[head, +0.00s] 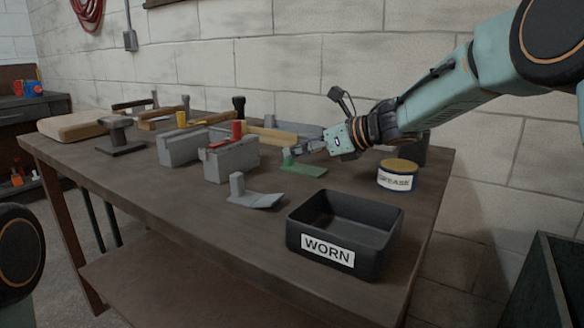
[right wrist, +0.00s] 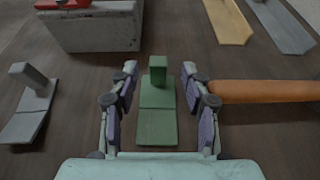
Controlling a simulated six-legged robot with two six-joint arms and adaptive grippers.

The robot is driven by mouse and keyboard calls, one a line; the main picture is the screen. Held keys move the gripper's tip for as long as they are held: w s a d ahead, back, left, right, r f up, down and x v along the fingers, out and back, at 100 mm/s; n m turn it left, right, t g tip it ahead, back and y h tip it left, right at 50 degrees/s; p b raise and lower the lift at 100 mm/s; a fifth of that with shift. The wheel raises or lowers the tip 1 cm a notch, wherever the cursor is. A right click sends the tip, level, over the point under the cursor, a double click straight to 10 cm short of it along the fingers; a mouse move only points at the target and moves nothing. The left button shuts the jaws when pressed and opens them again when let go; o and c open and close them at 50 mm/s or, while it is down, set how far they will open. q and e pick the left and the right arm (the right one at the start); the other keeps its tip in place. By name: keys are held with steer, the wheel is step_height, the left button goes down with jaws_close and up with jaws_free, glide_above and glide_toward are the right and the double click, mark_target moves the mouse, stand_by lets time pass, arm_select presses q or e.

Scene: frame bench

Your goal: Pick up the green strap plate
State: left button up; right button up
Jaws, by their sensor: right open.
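The green strap plate (head: 303,169) lies on the bench top, a flat plate with an upright block at one end. In the right wrist view the green strap plate (right wrist: 157,122) lies lengthwise between the fingers, its upright block toward the far end. My right gripper (head: 291,152) is at the plate's block end in the head view. In the right wrist view my right gripper (right wrist: 157,78) is open, with a finger on each side of the plate and a visible gap to both. My left gripper does not show.
A grey strap plate (head: 260,199) lies to the left, with grey blocks (head: 232,160) behind it. A black bin labelled WORN (head: 367,262) and a grease tin (head: 397,178) stand to the right. A wooden handle (right wrist: 262,91) lies close beside the right finger.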

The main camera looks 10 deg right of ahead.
steer(key=shift+x, duration=1.6)
steer(key=shift+s, duration=0.1)
steer(key=shift+s+r, duration=0.1)
steer(key=shift+c, duration=0.8)
jaws_close()
